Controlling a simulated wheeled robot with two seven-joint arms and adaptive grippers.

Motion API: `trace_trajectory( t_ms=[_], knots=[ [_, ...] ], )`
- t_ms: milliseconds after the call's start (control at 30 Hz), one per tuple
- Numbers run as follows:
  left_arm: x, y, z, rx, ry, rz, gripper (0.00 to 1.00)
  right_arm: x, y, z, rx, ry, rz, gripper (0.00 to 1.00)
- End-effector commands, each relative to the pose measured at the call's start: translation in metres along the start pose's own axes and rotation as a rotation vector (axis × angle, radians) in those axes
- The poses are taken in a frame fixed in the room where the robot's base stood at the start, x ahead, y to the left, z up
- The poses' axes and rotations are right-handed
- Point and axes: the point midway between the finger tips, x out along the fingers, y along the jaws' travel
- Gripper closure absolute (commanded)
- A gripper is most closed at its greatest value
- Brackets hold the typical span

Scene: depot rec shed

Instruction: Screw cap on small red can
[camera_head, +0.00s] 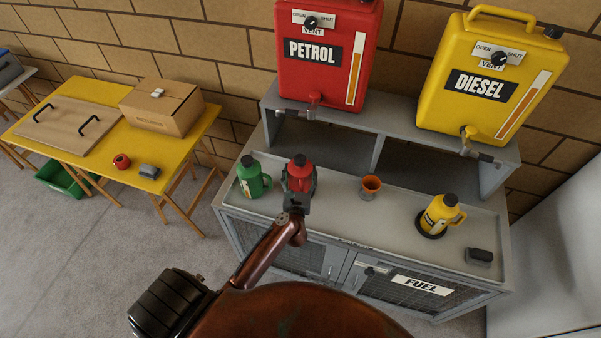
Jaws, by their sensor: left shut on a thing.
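The small red can (300,171) stands at the left part of the grey fuel bench, between a green can and an orange-topped cup. A black cap (299,160) shows on top of the red can; I cannot tell whether it is screwed tight. My left gripper (299,184) reaches in from the front and is shut on the red can's body, hiding its lower part. My right gripper is not in view.
A green can (251,181) stands close on the left. An orange funnel-like cup (370,187), a yellow can (439,214) and a dark block (480,255) are to the right. Petrol (325,70) and diesel (485,95) tanks stand on the raised shelf behind. The bench (400,222) has bare room between.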

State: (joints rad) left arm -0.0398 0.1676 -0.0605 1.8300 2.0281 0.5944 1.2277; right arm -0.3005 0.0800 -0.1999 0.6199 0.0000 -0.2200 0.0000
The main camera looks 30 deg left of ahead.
Motion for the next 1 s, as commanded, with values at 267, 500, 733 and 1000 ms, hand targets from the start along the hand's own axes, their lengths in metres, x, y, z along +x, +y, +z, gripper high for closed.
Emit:
trace_trajectory(
  t_ms=[267, 500, 733, 1000],
  knots=[
    [0.0010, -0.0015, 0.0018, -0.002, -0.008, -0.002, 1.00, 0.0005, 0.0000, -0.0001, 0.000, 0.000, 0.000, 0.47],
    [0.0001, -0.0008, -0.0046, -0.001, -0.002, -0.001, 0.32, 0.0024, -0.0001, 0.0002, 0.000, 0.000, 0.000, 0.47],
    [0.0001, -0.0008, -0.0043, -0.001, -0.002, -0.001, 0.17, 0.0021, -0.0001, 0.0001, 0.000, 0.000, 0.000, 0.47],
    [0.0001, -0.0007, -0.0036, -0.001, -0.002, -0.001, 0.17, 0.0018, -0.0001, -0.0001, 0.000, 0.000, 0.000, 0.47]
  ],
)
